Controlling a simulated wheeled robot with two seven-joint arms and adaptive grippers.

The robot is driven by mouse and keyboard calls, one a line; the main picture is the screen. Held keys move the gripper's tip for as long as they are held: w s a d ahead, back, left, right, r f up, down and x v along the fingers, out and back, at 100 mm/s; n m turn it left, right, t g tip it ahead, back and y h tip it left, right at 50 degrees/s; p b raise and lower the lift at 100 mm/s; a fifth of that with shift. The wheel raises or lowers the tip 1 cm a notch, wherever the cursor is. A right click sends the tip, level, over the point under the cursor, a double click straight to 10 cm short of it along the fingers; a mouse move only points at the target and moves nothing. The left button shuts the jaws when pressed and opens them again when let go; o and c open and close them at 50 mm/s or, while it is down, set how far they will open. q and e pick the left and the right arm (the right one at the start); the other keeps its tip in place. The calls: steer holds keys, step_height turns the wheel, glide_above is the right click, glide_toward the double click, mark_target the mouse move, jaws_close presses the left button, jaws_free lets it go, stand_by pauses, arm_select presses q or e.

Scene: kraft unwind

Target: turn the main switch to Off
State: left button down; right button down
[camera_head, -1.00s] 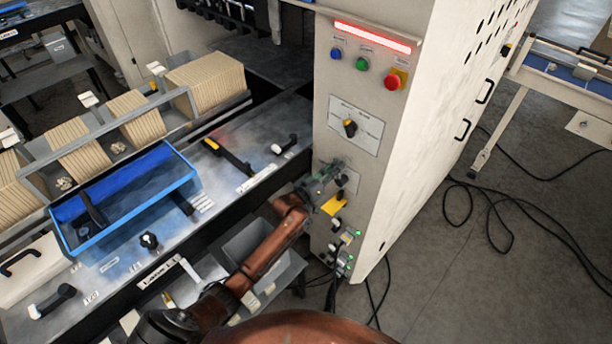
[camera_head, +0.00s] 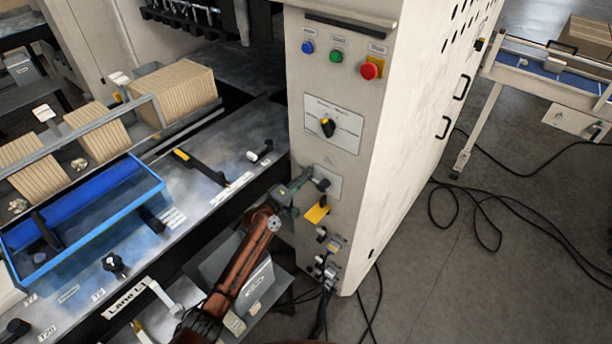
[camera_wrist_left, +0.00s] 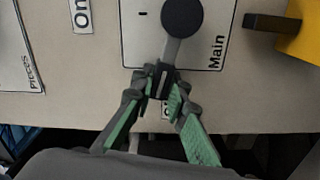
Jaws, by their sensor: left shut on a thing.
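The main switch (camera_head: 321,184) sits on a pale plate low on the front of the white cabinet. In the left wrist view its dark round hub (camera_wrist_left: 182,17) and grey lever show, with the plate marked "Main". The lever points down in that view, away from the "On" label (camera_wrist_left: 80,14) and toward a label mostly hidden by my fingers. My left gripper (camera_wrist_left: 162,82) is shut on the lever's end. In the head view the left gripper (camera_head: 291,194) is at the left side of the switch. My right gripper is not in view.
A yellow-backed dark handle (camera_head: 317,211) sits just below the switch. Above are a rotary selector (camera_head: 327,127), a red button (camera_head: 369,70) and an unlit light bar (camera_head: 350,25). A blue tray (camera_head: 84,207) lies on the bench at left. Cables (camera_head: 480,220) lie on the floor at right.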

arm_select(q)
steer(key=shift+f+n, duration=0.75)
steer(key=shift+n, duration=0.35)
steer(key=shift+f+b, duration=0.1)
steer(key=shift+b, duration=0.2)
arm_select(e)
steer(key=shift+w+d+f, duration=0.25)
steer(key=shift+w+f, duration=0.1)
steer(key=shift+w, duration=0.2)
arm_select(q)
steer(key=shift+n, duration=0.3)
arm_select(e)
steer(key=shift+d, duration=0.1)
arm_select(q)
steer(key=shift+f, duration=0.1)
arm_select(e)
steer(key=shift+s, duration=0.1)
arm_select(q)
steer(key=c, duration=1.9)
jaws_free()
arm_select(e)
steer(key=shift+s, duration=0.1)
arm_select(q)
steer(key=shift+a, duration=0.1)
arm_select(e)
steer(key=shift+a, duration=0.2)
